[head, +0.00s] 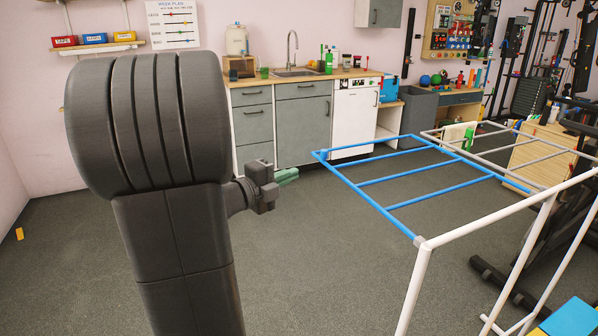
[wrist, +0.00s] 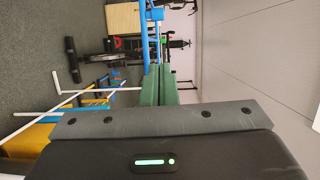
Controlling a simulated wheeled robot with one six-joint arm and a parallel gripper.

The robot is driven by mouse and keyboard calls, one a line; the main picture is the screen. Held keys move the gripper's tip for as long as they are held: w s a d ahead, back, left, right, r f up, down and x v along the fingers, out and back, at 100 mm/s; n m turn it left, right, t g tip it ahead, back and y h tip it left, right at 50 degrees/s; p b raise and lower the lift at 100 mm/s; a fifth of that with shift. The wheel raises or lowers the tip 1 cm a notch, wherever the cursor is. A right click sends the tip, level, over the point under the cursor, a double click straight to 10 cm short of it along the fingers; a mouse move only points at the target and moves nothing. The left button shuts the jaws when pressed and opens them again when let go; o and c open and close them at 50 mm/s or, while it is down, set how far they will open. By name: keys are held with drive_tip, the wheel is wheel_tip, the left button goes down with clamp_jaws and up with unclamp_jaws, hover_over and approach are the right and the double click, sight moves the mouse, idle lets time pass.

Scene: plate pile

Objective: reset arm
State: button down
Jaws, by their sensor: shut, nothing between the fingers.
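My gripper (head: 287,175) shows in the head view just right of my large dark arm link, in the air over the grey floor. Its green fingers lie together, shut and empty. In the wrist view the green fingers (wrist: 158,85) point away from the dark gripper body, side by side with nothing held between them. My arm link hides part of the room behind it in the head view.
A drying rack with blue bars (head: 440,172) and a white frame (head: 480,221) stands to the right of my gripper, apart from it. Grey cabinets (head: 303,127) with a sink (head: 297,72) stand at the back. The grey floor (head: 310,270) before the rack is clear.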

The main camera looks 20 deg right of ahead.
drive_tip(key=shift+s+a, duration=0.15)
drive_tip(key=shift+a, duration=0.1)
drive_tip(key=shift+d, duration=0.1)
